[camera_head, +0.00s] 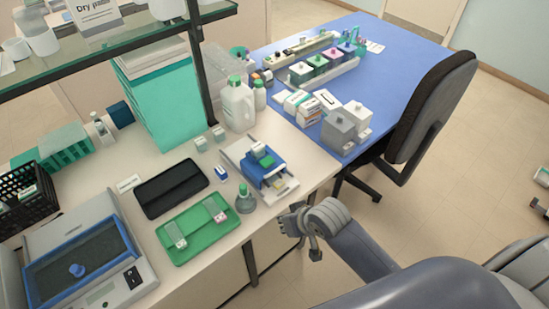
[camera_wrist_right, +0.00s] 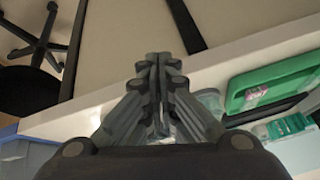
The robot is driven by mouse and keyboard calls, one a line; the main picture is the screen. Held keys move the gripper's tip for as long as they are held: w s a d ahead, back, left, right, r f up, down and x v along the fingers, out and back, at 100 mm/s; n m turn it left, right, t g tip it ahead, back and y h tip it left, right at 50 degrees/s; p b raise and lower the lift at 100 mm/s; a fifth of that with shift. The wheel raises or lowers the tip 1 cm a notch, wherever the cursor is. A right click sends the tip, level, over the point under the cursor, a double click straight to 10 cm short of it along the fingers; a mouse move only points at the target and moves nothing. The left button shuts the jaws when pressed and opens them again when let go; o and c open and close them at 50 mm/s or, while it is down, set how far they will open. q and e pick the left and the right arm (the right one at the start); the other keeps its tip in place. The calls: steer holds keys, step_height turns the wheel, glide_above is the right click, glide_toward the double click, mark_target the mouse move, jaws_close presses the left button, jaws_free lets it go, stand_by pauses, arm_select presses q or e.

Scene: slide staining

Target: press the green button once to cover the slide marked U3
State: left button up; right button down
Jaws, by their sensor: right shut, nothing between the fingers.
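A blue and white device (camera_head: 281,187) stands near the front edge of the bench. It has small green parts (camera_head: 264,158) on top; I cannot tell for sure which is the button. The labels are too small to read, so I cannot tell which is U3. My right gripper (camera_head: 292,221) is shut and empty, off the bench's front edge, apart from the device. It also shows shut in the right wrist view (camera_wrist_right: 159,62). My left gripper is out of view.
A small green-topped bottle (camera_head: 245,199) stands between tray and device. A black mat (camera_head: 171,188) lies behind the tray. White jugs (camera_head: 237,104) stand farther back. A blue table (camera_head: 392,68) with staining jars adjoins at the right, with a dark chair (camera_head: 432,105) beside it.

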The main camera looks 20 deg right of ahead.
steer(key=w+a+r+m+t+y+p, duration=0.1)
steer(key=w+a+r+t, duration=0.1)
steer(key=w+r, duration=0.8)
step_height(320, 180, up, 10)
steer(key=m, duration=0.3)
glide_above(262, 150)
steer(key=s+d, duration=0.2)
steer(key=s, duration=0.1)
steer(key=shift+w+a+r+t+y, duration=0.1)
steer(key=shift+w+a+t+y, duration=0.1)
steer(key=shift+a+t+y, duration=0.15)
steer(key=shift+d, duration=0.1)
step_height(262, 150, down, 7)
steer(key=b, duration=0.8)
steer(key=shift+r, duration=0.1)
steer(key=shift+f, duration=1)
steer(key=shift+f, duration=0.15)
